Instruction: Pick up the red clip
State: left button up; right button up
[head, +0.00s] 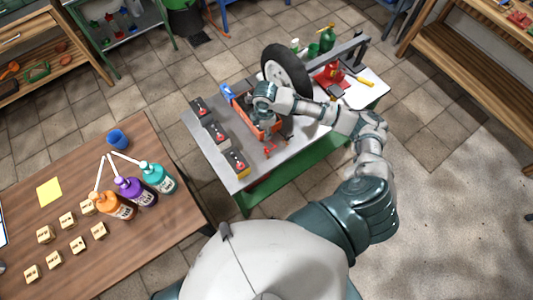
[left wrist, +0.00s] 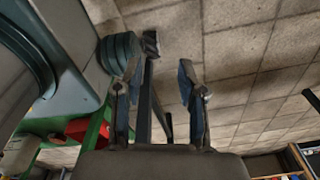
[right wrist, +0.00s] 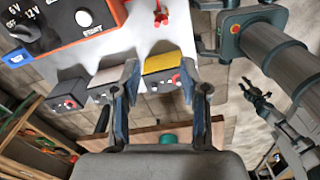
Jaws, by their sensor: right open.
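A small red clip (head: 268,150) lies on the grey top of the workbench (head: 232,178), near the front of an orange starter box (head: 247,121). In the right wrist view the clip (right wrist: 161,14) shows at the top, beyond the open fingers and beside the box (right wrist: 75,25). My right gripper (right wrist: 160,88) is open and empty; in the head view it is over the bench near the box, its fingertips partly hidden by the arm. My left gripper (left wrist: 160,85) is open with nothing between its fingers. It is not visible in the head view.
Several small batteries (head: 216,132) line the bench's left edge. A wheel (head: 286,69) and a red stand (head: 329,76) occupy its back. A wooden table (head: 130,235) with bottles (head: 133,190) stands at left. Tiled floor is open at right.

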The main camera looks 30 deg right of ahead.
aim_at(266, 148)
jog(key=f+n+b, duration=0.1)
jog(key=f+n, duration=0.3)
jog(key=n, duration=0.3)
jog(key=f+n+b, duration=0.1)
jog(key=f+n, duration=0.3)
jog(key=n, duration=0.2)
jog(key=f+n+b, duration=0.1)
jog(key=f+n, duration=0.3)
jog(key=n, duration=0.3)
jog(key=shift+s+d+f+n, duration=0.2)
jog(key=shift+s+n, duration=0.1)
jog(key=shift+a+f, duration=0.15)
jog(key=shift+f, duration=0.35)
notch_tip(266, 148, down, 5)
jog(key=shift+w+r, duration=0.15)
jog(key=shift+r, duration=0.05)
pick_arm(q)
jog(key=f, duration=0.3)
jog(key=shift+d+f, duration=0.3)
jog(key=shift+d, duration=0.1)
pick_arm(e)
jog(key=shift+d+f, duration=0.15)
jog(key=shift+d, duration=0.15)
jog(key=c, duration=0.7)
jog(key=shift+a, duration=0.1)
grip_shut()
